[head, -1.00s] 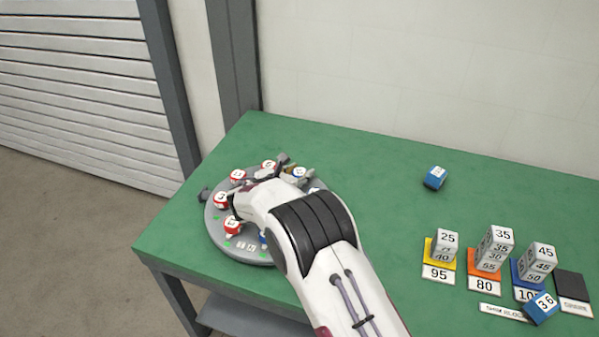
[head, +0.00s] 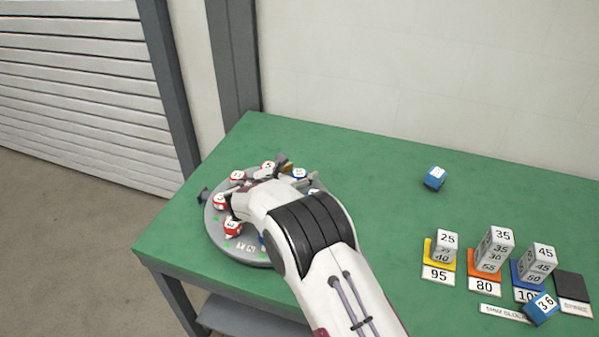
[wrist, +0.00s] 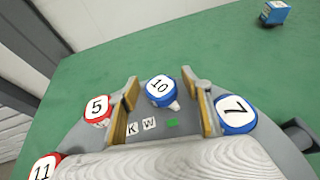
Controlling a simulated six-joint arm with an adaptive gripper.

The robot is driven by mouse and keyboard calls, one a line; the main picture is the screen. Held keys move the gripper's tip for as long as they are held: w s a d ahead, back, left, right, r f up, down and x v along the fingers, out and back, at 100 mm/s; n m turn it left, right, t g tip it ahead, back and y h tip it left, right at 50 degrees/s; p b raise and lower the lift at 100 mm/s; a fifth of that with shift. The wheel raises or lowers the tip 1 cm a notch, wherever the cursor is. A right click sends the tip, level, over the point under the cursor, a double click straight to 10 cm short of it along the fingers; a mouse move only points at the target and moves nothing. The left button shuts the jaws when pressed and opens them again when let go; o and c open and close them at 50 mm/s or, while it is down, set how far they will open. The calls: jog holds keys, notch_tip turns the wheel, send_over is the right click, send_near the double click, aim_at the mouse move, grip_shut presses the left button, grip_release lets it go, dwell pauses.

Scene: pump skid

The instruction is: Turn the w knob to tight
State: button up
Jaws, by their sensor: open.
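A round grey plate (head: 215,232) stands on the green table and carries several red and blue numbered knobs. In the wrist view, a blue knob with a white face marked 10 (wrist: 160,87) is between the tan-padded fingers of my gripper (wrist: 164,97). The fingers are open, one on each side of the knob; I cannot tell if either touches it. Small labels K (wrist: 132,129) and W (wrist: 149,124) and a green mark (wrist: 172,123) lie just below this knob. My wrist hides much of the plate in the head view.
Red knobs 5 (wrist: 98,108) and 11 (wrist: 44,168) are on the left, and blue knob 7 (wrist: 235,112) is close on the right. Stacked number blocks (head: 495,250) and a loose blue block (head: 435,178) are well away on the green table (head: 370,190).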

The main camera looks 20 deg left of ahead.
jog(key=shift+s+a+r, duration=0.15)
jog(key=shift+s+r, duration=0.1)
jog(key=shift+s, duration=0.25)
jog(key=v, duration=0.4)
jog(key=shift+w+r, duration=0.15)
jog(key=shift+r, duration=0.25)
notch_tip(320, 180, up, 6)
jog(key=shift+r, duration=0.1)
